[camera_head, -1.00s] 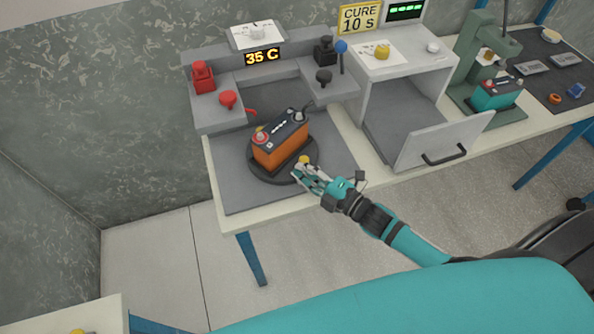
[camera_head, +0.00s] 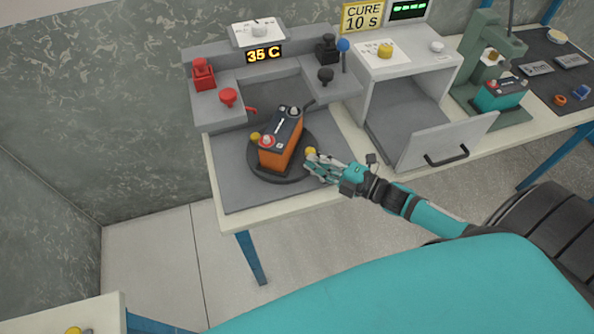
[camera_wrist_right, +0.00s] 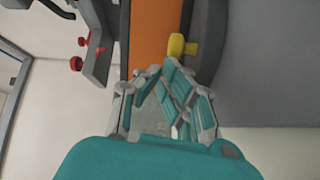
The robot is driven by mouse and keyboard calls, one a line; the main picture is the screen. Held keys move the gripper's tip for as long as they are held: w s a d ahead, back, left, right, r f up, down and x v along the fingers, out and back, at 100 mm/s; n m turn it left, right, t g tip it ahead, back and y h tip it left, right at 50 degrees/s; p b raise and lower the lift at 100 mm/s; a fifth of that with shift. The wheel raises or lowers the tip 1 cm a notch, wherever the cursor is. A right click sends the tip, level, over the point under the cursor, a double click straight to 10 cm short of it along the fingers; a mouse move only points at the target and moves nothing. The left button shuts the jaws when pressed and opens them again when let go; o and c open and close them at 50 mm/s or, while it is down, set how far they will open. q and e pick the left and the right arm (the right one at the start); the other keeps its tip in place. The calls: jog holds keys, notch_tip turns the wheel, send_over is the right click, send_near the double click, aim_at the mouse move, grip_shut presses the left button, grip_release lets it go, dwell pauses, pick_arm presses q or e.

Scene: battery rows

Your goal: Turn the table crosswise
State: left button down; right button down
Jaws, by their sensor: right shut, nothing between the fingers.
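The round dark turntable (camera_head: 262,174) sits on the grey mat and carries an orange battery (camera_head: 272,160) with a black top. The battery lies obliquely, its red-terminal end toward the front left. Yellow knobs stand on the turntable rim at the left (camera_head: 255,136) and at the right (camera_head: 311,151); the right one also shows in the right wrist view (camera_wrist_right: 180,46). My right gripper (camera_head: 313,163) is shut and empty, its fingertips right by the right knob. Whether they touch it is hard to tell. My left gripper is out of view.
Behind the turntable stands a grey fixture with a red clamp (camera_head: 203,76), a black clamp (camera_head: 326,50) and a "35 C" display (camera_head: 264,54). To the right is a white box with its door (camera_head: 445,143) open. The mat's front strip (camera_head: 245,198) is clear.

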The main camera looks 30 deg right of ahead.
jog(key=shift+w+d+b, duration=0.25)
jog(key=shift+w+d, duration=0.25)
jog(key=shift+d, duration=0.25)
jog(key=shift+w+d+b, duration=0.2)
jog(key=shift+w+d, duration=0.25)
jog(key=shift+d, duration=0.25)
jog(key=shift+w+d+b, duration=0.45)
jog(key=shift+w+d, duration=0.3)
jog(key=shift+w, duration=0.15)
jog(key=shift+w+d, duration=0.25)
jog(key=shift+w, duration=0.15)
dwell(0.8)
